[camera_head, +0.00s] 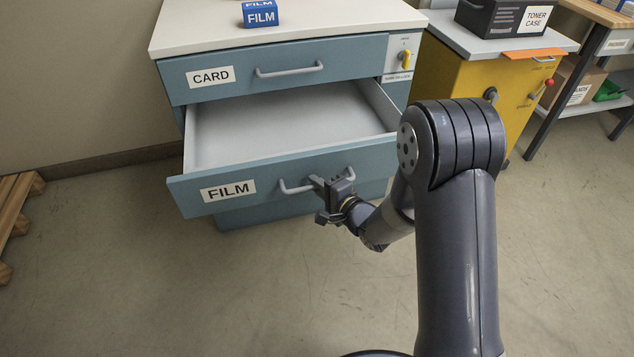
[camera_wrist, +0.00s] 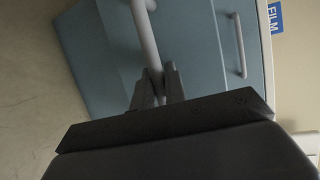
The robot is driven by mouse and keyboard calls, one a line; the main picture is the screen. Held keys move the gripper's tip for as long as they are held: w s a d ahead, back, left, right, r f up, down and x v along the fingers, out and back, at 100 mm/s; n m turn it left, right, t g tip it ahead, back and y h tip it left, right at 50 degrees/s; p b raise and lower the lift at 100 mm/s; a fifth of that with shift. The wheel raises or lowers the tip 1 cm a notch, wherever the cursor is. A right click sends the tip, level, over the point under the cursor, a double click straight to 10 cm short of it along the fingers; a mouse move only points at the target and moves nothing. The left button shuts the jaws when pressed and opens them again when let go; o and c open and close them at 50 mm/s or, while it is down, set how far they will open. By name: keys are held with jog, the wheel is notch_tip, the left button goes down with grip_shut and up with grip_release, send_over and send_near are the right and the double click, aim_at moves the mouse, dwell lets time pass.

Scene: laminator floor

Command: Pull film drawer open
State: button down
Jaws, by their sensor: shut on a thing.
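The film drawer (camera_head: 270,178) is the lower blue drawer of the cabinet, labelled FILM. In the head view it stands far out from the cabinet, and its inside looks empty. Its grey bar handle (camera_head: 290,187) is on the front. My gripper (camera_head: 332,184) is at the right part of this handle. In the wrist view my gripper (camera_wrist: 157,82) is shut on the handle (camera_wrist: 144,32), with a finger on each side of the bar. The fingers and arm hide part of the drawer front's right side.
The card drawer (camera_head: 240,72) above is shut. A blue FILM box (camera_head: 260,15) sits on the white cabinet top (camera_head: 310,20). A yellow cabinet (camera_head: 450,75) bearing a toner case (camera_head: 503,17) stands at right. A wooden pallet (camera_head: 14,215) lies at left. The floor in front is clear.

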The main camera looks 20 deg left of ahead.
jog(key=c, duration=1.5)
grip_release()
jog(key=shift+o, duration=0.2)
jog(key=p+v, duration=0.1)
jog(key=v, duration=0.9)
jog(key=shift+s+d+p, duration=0.25)
jog(key=shift+d+p, duration=0.05)
jog(key=shift+p, duration=0.1)
jog(key=shift+a, duration=0.1)
jog(key=b+x, duration=0.1)
jog(key=x, duration=0.9)
jog(key=shift+w+b, duration=0.1)
jog(key=shift+b, duration=0.3)
jog(key=shift+w+a, duration=0.4)
jog(key=shift+w, duration=0.05)
